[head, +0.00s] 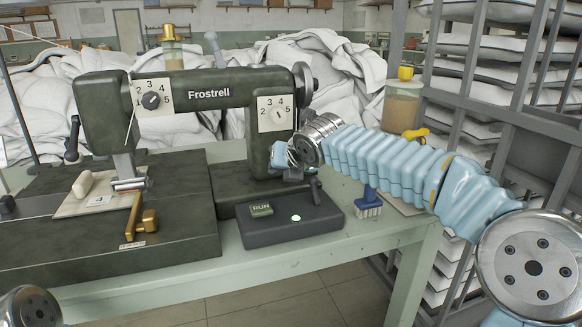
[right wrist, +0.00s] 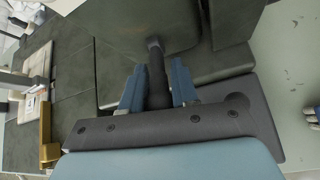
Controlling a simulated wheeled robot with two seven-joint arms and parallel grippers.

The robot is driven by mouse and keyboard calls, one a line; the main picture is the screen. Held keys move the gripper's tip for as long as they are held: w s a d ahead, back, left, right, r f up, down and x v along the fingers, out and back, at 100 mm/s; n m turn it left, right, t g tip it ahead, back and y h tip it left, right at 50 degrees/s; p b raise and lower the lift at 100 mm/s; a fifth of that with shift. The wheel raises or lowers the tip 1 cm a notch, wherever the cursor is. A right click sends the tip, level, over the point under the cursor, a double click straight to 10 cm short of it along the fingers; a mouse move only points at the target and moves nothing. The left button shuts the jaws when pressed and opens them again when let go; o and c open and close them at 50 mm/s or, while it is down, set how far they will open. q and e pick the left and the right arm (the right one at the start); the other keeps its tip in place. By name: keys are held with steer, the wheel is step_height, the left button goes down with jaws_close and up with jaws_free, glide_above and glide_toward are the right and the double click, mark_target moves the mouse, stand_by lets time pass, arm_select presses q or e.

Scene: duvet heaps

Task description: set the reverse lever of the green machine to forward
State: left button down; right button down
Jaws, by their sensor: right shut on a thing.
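The green machine (head: 225,98) is a dark green sewing machine marked Frostrell, standing on a pale green table (head: 372,241). My right gripper (head: 287,158) is at the lower part of its right pillar. In the right wrist view, my right gripper (right wrist: 158,92) has its blue fingers closed on a dark lever (right wrist: 155,66), whose thin stem runs to the machine's body. I take this to be the reverse lever; its setting cannot be read. In the head view the gripper and wrist hide it. My left gripper is not in view.
A dark control box (head: 268,234) with a green RUN button and a lit lamp stands just below the gripper. A brass lever (head: 135,218) is at the left. A blue brush (head: 369,203) and a yellow-topped jar (head: 402,103) stand right. White duvets heap behind; metal shelves rise right.

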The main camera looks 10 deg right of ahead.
steer(key=shift+r+g, duration=0.2)
steer(key=shift+g, duration=0.3)
steer(key=c, duration=0.9)
jaws_free()
steer(key=shift+c, duration=0.2)
steer(key=v, duration=1.3)
steer(key=shift+s+r, duration=0.2)
steer(key=shift+s, duration=0.05)
